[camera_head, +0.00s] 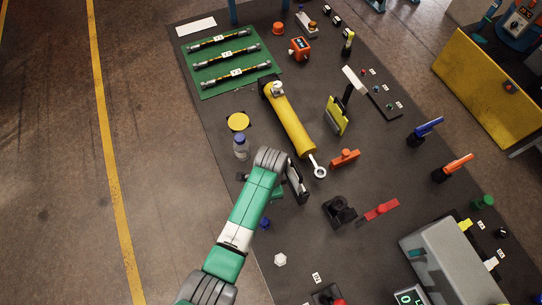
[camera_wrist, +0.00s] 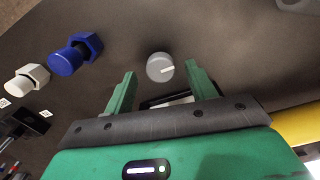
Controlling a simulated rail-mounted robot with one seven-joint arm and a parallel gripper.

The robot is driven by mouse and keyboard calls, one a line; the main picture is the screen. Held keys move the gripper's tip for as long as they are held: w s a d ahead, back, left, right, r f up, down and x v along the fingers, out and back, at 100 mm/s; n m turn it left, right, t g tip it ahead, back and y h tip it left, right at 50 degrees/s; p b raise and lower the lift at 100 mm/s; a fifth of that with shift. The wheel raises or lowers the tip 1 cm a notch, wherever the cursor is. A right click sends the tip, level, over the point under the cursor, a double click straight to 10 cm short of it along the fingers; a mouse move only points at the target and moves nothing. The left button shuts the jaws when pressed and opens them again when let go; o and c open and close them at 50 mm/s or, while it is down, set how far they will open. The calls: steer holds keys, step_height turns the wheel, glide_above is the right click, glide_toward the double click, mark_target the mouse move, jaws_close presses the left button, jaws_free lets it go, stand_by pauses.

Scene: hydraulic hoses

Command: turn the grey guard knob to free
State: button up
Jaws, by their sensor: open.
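The grey knob (camera_wrist: 160,67) is a round cap with a short white mark on its face, seen in the wrist view. The mark points to the right in that picture. My gripper (camera_wrist: 161,71) is open, with one green finger on the left of the knob and one on the right. Gaps show on both sides, so the fingers do not appear to touch it. I cannot tell how far the fingertips are above it. In the head view my arm reaches down onto the dark mat, and I cannot make out the knob there.
A blue cap fitting (camera_wrist: 78,53) and a white one (camera_wrist: 27,79) lie left in the wrist view. A black clamp (camera_head: 340,211) is to the right.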

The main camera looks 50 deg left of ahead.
steer(key=shift+f, duration=0.75)
steer(key=shift+c, duration=0.3)
steer(key=c, duration=0.9)
steer(key=shift+c, duration=0.2)
